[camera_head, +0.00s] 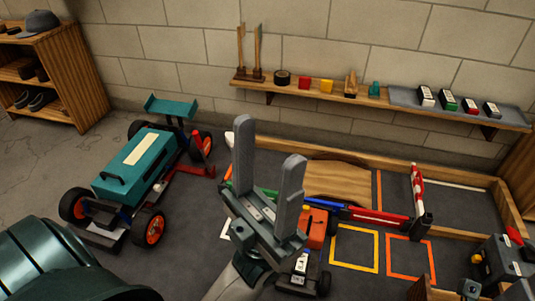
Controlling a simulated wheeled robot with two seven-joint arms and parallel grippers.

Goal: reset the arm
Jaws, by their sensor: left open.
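My left gripper (268,142) is in the middle of the head view, with its two grey fingers pointing up and spread apart. Nothing is between them. The gripper is in front of the floor and hides part of a small orange and black car (313,228) behind it. My left arm (55,262) comes in from the lower left as a dark green link. My right gripper does not show.
A teal racecar (135,165) stands on the floor at the left. A wooden ramp (340,180), a red-and-white barrier post (417,190), and yellow (354,228) and orange (410,237) floor squares lie right of centre. A wall shelf (340,94) holds small items.

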